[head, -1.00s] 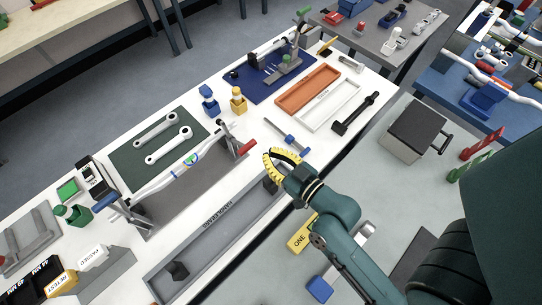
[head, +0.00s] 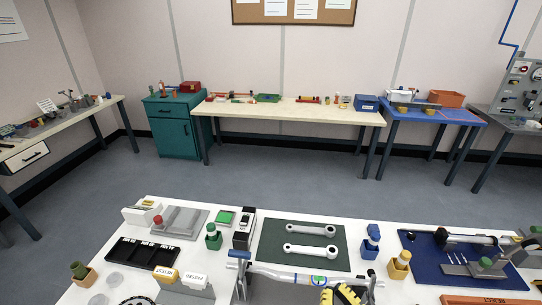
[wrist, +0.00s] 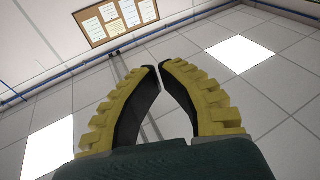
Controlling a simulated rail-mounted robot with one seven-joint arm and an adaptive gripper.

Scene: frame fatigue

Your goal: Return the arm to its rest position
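My gripper (wrist: 157,68) points up toward the ceiling and a wall in the wrist view. Its two yellow ribbed fingers with black inner pads bow apart in the middle and come almost together at the tips. In the head view only part of my gripper (head: 345,294) shows at the bottom edge, in front of the white workbench (head: 232,209). Most of my arm is out of view there.
Other benches line the walls.

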